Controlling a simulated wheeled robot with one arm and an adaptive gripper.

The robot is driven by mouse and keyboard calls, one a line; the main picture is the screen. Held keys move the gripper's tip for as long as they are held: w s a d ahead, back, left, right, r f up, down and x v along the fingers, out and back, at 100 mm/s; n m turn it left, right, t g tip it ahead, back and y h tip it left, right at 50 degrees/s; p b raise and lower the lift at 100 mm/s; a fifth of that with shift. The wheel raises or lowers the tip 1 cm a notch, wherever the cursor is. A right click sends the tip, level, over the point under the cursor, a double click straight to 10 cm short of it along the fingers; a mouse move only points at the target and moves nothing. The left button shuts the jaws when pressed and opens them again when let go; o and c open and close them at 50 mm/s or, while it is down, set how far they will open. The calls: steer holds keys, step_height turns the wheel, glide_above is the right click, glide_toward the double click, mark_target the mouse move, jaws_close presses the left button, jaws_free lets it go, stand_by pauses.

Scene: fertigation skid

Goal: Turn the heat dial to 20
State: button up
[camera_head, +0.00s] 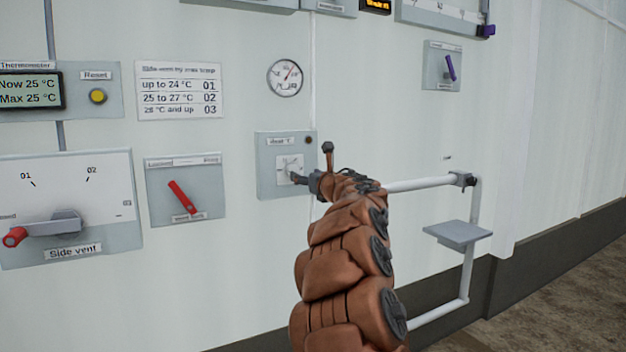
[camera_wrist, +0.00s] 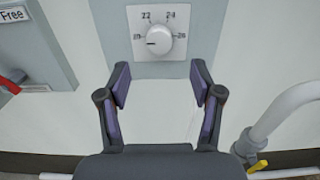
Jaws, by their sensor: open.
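The heat dial (camera_head: 289,167) is a round knob on a white scale plate, on a grey panel labelled "Heat °C" on the wall. In the wrist view the white knob (camera_wrist: 160,40) shows marks 20, 22, 24 and 26 around it. Its dark pointer line points left, towards the 20 mark or slightly below it. My gripper (camera_wrist: 160,78) is open, with its two fingers apart and nothing between them. The knob lies beyond the fingertips, roughly centred between them. In the head view my gripper (camera_head: 304,180) is at the panel's lower right; its fingertips are partly hidden.
Left of the panel are a red lever switch (camera_head: 183,196) and the side vent dial (camera_head: 66,222). A round gauge (camera_head: 285,77) hangs above. A white pipe frame (camera_head: 425,184) with a small grey shelf (camera_head: 457,234) stands out at the right, close to my arm.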

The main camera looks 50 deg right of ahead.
steer(key=shift+v, duration=1.7)
steer(key=shift+a+r, duration=0.1)
steer(key=s+a+r+m+g+h+p, duration=0.25)
steer(key=r+m+p, duration=0.2)
steer(key=m, duration=0.25)
steer(key=s+a+r+m+g+h+p, duration=0.1)
steer(key=s+r+m+g+h+p, duration=0.1)
steer(key=r+m+h+p, duration=0.35)
steer(key=s+a+f+m+g+y+p, duration=0.35)
steer(key=s+a+m, duration=0.2)
steer(key=a, duration=0.25)
steer(key=s+a+f+m+g+y+p, duration=0.2)
steer(key=s+a+f+m+p, duration=0.3)
steer(key=a, duration=0.3)
steer(key=s+a+f+m+g+y+p, duration=0.35)
steer(key=a+m, duration=0.25)
steer(key=a, duration=0.2)
steer(key=s+a+f+m+g+y+p, duration=0.1)
steer(key=s+a+f+g+y+p, duration=0.1)
steer(key=s+a, duration=0.7)
steer(key=s+a+f+m+g+y+p, duration=0.2)
steer(key=s+a+g+p, duration=0.1)
steer(key=s+a, duration=0.7)
steer(key=shift+s+a+y+p, duration=0.35)
steer(key=shift+a+y, duration=0.05)
steer(key=shift+a, duration=0.45)
